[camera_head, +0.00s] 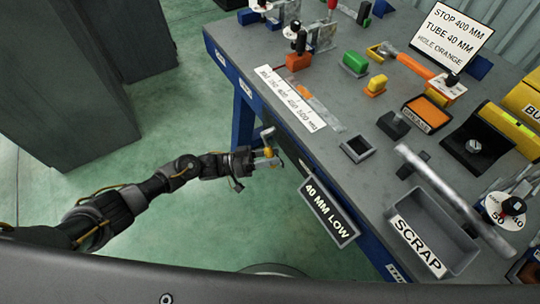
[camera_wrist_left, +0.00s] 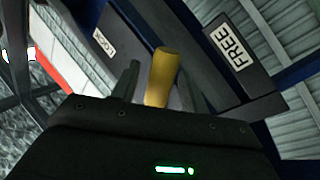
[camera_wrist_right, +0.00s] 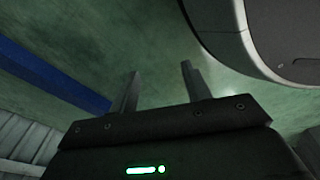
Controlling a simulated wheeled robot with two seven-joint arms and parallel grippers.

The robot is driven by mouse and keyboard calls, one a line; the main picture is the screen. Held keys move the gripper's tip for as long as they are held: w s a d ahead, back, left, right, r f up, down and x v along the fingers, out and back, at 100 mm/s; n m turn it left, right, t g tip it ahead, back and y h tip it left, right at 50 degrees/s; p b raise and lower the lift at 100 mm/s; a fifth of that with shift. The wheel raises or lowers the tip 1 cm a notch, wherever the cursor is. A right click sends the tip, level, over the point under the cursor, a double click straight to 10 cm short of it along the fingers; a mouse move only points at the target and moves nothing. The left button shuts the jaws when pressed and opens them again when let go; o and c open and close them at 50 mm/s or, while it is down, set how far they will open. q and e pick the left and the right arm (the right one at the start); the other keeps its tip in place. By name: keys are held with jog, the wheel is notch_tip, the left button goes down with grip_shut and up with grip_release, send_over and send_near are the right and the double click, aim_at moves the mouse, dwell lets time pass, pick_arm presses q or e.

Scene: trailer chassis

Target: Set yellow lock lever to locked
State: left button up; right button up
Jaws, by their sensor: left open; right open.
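The yellow lock lever (camera_wrist_left: 163,75) stands between the two open fingers of my left gripper (camera_wrist_left: 156,88) in the left wrist view. A dark panel behind it carries a LOCK label (camera_wrist_left: 104,43) on the left and a FREE label (camera_wrist_left: 232,47) on the right. I cannot tell whether the fingers touch the lever. In the head view my left gripper (camera_head: 270,157) is beside the table's front edge, with a bit of yellow (camera_head: 268,152) at its fingers. My right gripper (camera_wrist_right: 155,90) is open and empty in the right wrist view, over the green floor.
The grey workbench (camera_head: 245,45) holds several blocks, labelled signs and tools. A 40 MM LOW sign (camera_head: 328,211) hangs at its front edge, right of my left gripper. A SCRAP bin (camera_head: 432,232) sits near the front right.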

pick_arm(q)
jog(key=shift+s+a+f, duration=0.1)
jog(key=shift+a+f, duration=0.05)
jog(key=shift+a, duration=0.3)
jog(key=b+v, duration=0.1)
jog(key=v, duration=0.9)
jog(key=shift+b, duration=0.35)
pick_arm(e)
jog(key=shift+w+a+r, duration=0.3)
jog(key=shift+w+r, duration=0.3)
jog(key=shift+w, duration=0.05)
jog(key=shift+w+a+r, duration=0.35)
jog(key=shift+w+r, duration=0.25)
jog(key=shift+r, duration=0.05)
jog(key=shift+w+a+r, duration=0.3)
jog(key=shift+w+r, duration=0.3)
jog(key=shift+w, duration=0.05)
